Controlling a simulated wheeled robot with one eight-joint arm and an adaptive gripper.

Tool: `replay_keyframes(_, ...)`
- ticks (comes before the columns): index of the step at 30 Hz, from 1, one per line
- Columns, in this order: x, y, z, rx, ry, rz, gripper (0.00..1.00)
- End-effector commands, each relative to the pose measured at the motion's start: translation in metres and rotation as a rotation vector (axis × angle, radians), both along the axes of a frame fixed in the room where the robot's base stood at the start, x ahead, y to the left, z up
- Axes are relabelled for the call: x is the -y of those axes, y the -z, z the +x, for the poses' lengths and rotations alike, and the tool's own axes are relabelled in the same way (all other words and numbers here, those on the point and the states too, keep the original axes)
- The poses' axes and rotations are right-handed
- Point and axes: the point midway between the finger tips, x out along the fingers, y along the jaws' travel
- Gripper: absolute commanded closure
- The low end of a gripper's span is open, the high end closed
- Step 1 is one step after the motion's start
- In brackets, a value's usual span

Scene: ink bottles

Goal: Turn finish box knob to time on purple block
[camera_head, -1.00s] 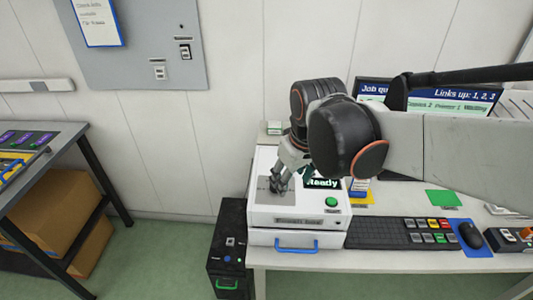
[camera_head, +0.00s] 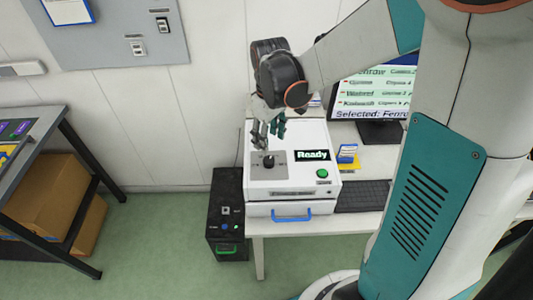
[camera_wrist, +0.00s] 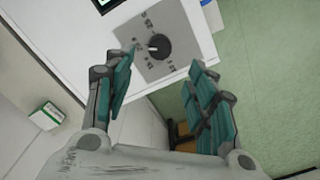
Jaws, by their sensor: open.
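The white finish box (camera_head: 258,188) stands on the table, its screen reading "Ready". Its dark round knob (camera_head: 268,163) sits on a grey plate with small marks. The knob also shows in the wrist view (camera_wrist: 158,46), with a pale pointer on its left side; the marks are too small to read. My gripper (camera_head: 268,134) is open and empty, just above and behind the knob. In the wrist view its fingers (camera_wrist: 160,66) are spread, with the knob ahead between their tips. A purple piece (camera_head: 25,127) lies at the left edge on a side table; its writing is unreadable.
A green button (camera_head: 322,173) is on the box's right and a blue handle (camera_head: 291,216) on its front. A keyboard (camera_head: 362,195) and a monitor (camera_head: 375,85) stand right. A black cabinet (camera_head: 228,205) is left of the table.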

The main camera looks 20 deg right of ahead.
Motion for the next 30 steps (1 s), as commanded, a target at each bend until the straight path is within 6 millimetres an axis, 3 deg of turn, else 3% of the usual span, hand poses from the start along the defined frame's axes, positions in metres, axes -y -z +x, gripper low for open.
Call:
replay_keyframes(6,0.0,0.047,0.0,0.0,0.0,0.0,0.49)
replay_keyframes(13,0.0,0.082,0.0,0.001,0.001,0.001,0.49)
replay_keyframes(18,0.0,0.094,0.0,0.001,0.001,0.001,0.49)
replay_keyframes(28,0.0,0.096,0.0,0.001,0.001,0.001,0.49)
replay_keyframes(30,0.0,0.096,0.0,0.001,0.001,0.001,0.63)
